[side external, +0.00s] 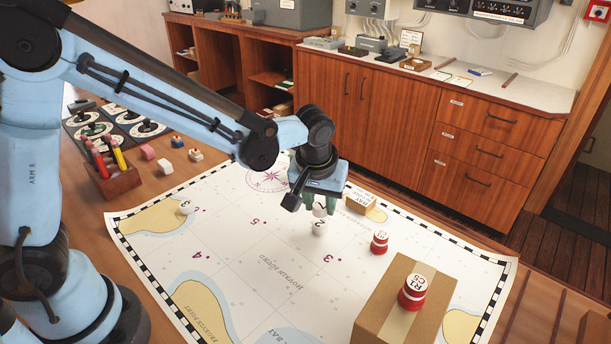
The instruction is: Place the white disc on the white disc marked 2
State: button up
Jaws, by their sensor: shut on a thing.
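My gripper (320,203) points down over the chart, right of its middle, with green fingertips. It is shut on a white disc (320,210), which is mostly hidden between the fingers. The white disc marked 2 (319,228) stands on the chart just below the held disc. I cannot tell whether the two touch. Another white disc (187,207), marked 3, is on the left part of the chart.
A red-and-white stack (379,242) stands right of my gripper. A large cardboard box (385,310) with red discs (413,291) on top is at the front right. A pencil holder (112,182) is at left.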

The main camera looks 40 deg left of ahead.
jog(key=shift+f, duration=1.3)
jog(key=shift+f, duration=0.1)
jog(key=o, duration=1)
jog(key=v, duration=1.2)
jog(key=s+a+m+t+h, duration=0.1)
jog(key=s+a+m+t, duration=0.3)
jog(key=s+a, duration=0.6)
jog(key=shift+a+m, duration=0.25)
jog(key=shift+m, duration=0.25)
